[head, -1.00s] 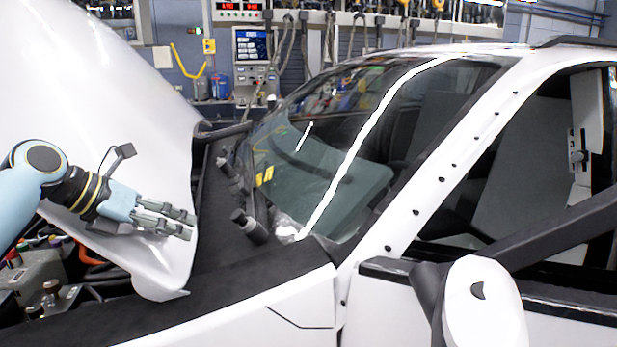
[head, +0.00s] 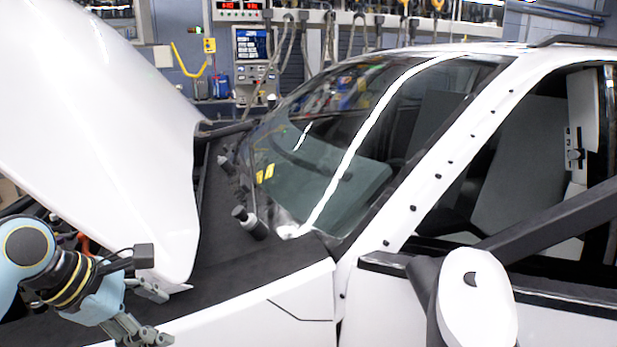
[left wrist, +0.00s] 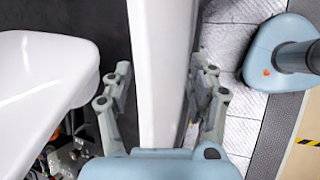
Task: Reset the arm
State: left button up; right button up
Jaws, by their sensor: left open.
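My left gripper (head: 160,314) is at the lower left of the head view, beside the lower tip of the raised white hood (head: 130,150) and over the white fender (head: 250,310). Its fingers are spread apart with nothing held. In the left wrist view the fingers of the gripper (left wrist: 163,92) show on either side of the white fender strip (left wrist: 163,50). I cannot tell whether they touch it. My right gripper is not in view.
The engine bay (left wrist: 68,155) lies under the hood. The windshield (head: 320,150), a dark cowl with small black fittings (head: 250,222) and the white side mirror (head: 478,300) are to the right. Grey floor shows beyond the fender in the left wrist view.

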pick_arm(q)
jog(key=s+a+m+g+y, duration=0.1)
jog(key=s+a+m+y, duration=0.15)
jog(key=s+m, duration=0.95)
jog(key=s+a+m+g+y, duration=0.1)
jog(key=s+m+y, duration=0.2)
jog(key=s+m, duration=0.85)
notch_tip(320, 180, down, 37)
jog(key=s+a+n+b, duration=0.2)
jog(key=a+b, duration=0.1)
jog(key=b, duration=0.9)
jog(key=s+f+b, duration=0.3)
jog(key=s+f, duration=0.3)
jog(key=f, duration=0.3)
jog(key=s+f+g+b, duration=0.1)
jog(key=s+f+b, duration=0.3)
jog(key=s+f, duration=0.3)
jog(key=s+f+g+b, duration=0.1)
jog(key=s+f+b, duration=0.3)
jog(key=f, duration=0.9)
jog(key=s, duration=0.2)
jog(key=shift+s+a+f, duration=0.25)
jog(key=shift+s+a, duration=0.05)
jog(key=shift+a, duration=0.05)
